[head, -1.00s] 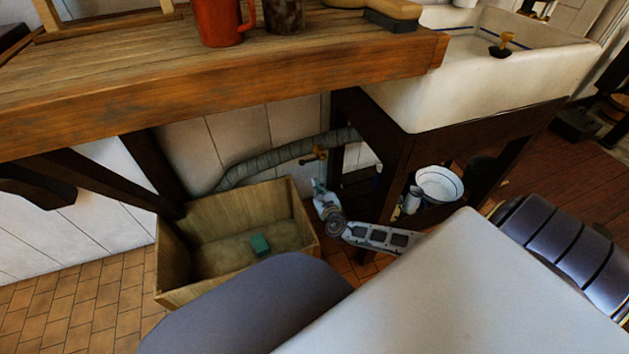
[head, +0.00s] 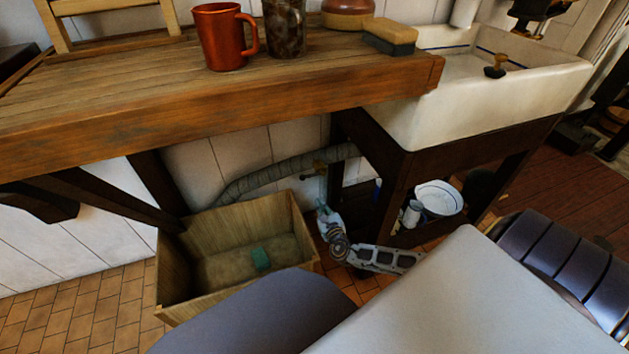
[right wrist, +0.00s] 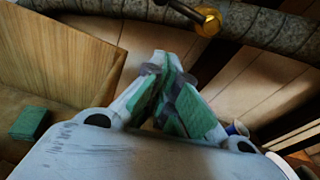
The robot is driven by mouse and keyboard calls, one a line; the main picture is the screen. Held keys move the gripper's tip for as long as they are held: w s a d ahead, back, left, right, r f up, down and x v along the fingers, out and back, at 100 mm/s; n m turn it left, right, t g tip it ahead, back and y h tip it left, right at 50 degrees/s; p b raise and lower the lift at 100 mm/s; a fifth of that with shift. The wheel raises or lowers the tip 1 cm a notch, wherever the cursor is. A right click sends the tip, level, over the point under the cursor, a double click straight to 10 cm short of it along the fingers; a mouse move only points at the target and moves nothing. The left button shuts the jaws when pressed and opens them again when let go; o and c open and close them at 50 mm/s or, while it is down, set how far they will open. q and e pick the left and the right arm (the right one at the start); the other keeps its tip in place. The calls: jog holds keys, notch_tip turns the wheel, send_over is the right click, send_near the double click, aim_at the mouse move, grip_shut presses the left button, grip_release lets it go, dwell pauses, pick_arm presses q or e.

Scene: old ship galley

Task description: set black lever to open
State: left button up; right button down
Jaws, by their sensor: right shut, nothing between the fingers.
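A brass valve (head: 320,166) sits on the grey wrapped pipe under the counter. A small dark piece beside it in the head view (head: 307,176) looks like the black lever; its exact setting is too small to tell. In the right wrist view the brass fitting (right wrist: 208,21) shows at the top, with a dark piece (right wrist: 161,2) cut off by the top edge. My right gripper (head: 322,207) is below the valve and apart from it, pointing up. Its green-padded fingers (right wrist: 168,62) are closed together with nothing between them. My left gripper is not in view.
An open wooden box (head: 168,278) with a green block (head: 260,259) stands left of my right gripper. The dark sink stand (head: 392,180) is to the right, with a white bowl (head: 438,198). The wooden counter (head: 230,112) overhangs the pipe.

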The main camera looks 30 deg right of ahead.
jog(key=a+r+m+g+h+p, duration=0.1)
jog(key=a+r+m+h+p, duration=0.15)
jog(key=a+r+m, duration=0.25)
pick_arm(q)
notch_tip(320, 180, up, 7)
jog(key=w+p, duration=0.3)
jog(key=p, duration=0.1)
pick_arm(e)
jog(key=d+r+m+g, duration=0.5)
jog(key=d+r+m, duration=0.3)
jog(key=m, duration=1.1)
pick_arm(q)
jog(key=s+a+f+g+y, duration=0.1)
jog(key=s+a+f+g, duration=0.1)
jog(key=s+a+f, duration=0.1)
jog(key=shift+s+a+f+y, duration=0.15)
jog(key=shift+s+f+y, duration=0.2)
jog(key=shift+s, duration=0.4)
pick_arm(e)
notch_tip(320, 180, up, 5)
jog(key=w+a+m+t+y, duration=0.2)
jog(key=m+y, duration=0.1)
jog(key=m, duration=1)
jog(key=shift+w+a+m+t, duration=0.15)
jog(key=shift+a+m+t, duration=0.15)
jog(key=shift+t, duration=0.1)
